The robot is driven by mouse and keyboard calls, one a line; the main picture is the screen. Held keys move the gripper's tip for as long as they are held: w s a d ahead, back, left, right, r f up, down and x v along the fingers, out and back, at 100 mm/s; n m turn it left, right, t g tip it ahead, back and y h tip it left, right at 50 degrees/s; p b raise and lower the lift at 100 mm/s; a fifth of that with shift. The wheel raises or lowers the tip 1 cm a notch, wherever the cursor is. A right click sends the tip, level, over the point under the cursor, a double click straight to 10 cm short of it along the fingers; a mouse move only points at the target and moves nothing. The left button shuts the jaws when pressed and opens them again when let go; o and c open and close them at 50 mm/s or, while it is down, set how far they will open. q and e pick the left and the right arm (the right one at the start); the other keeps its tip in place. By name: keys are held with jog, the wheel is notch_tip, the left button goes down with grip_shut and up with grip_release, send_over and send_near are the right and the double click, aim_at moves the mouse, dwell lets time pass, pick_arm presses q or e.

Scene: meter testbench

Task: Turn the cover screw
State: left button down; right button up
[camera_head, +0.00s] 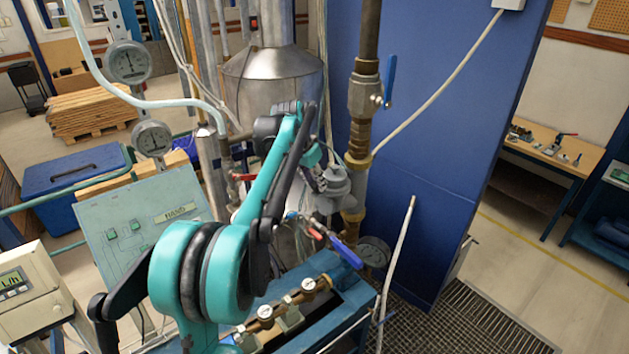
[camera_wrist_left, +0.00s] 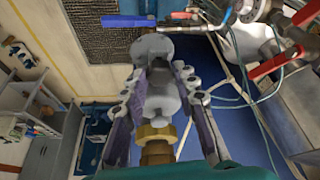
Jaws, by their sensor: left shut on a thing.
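A grey metal fitting with the cover screw (camera_head: 337,186) sits on the vertical brass and copper pipe in front of the blue panel. In the left wrist view the grey cover screw (camera_wrist_left: 160,88) shows between my fingers, above a brass nut (camera_wrist_left: 155,133). My left arm reaches across from the left, and my left gripper (camera_head: 318,181) is at the fitting's left side. In the left wrist view its purple-grey fingers (camera_wrist_left: 160,75) lie on both sides of the grey part, shut on it. The exact finger contact is partly hidden. My right gripper is in neither view.
A blue-handled valve (camera_head: 389,82) is above on the same pipe. A thin pale pipe (camera_head: 396,265) rises at the right. The floor beyond the grating is clear.

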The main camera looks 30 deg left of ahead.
pick_arm(q)
jog(key=n, duration=0.1)
jog(key=n+y, duration=0.1)
jog(key=shift+d+n+b, duration=0.2)
jog(key=shift+n+b, duration=0.1)
jog(key=shift+b, duration=0.05)
jog(key=shift+d+n+y, duration=0.1)
jog(key=shift+n+y, duration=0.6)
jog(key=shift+n, duration=1)
jog(key=c, duration=1.2)
grip_release()
jog(key=shift+w+g, duration=0.1)
jog(key=shift+g, duration=0.2)
jog(key=shift+o, duration=0.2)
jog(key=shift+r, duration=0.1)
jog(key=v, duration=1.2)
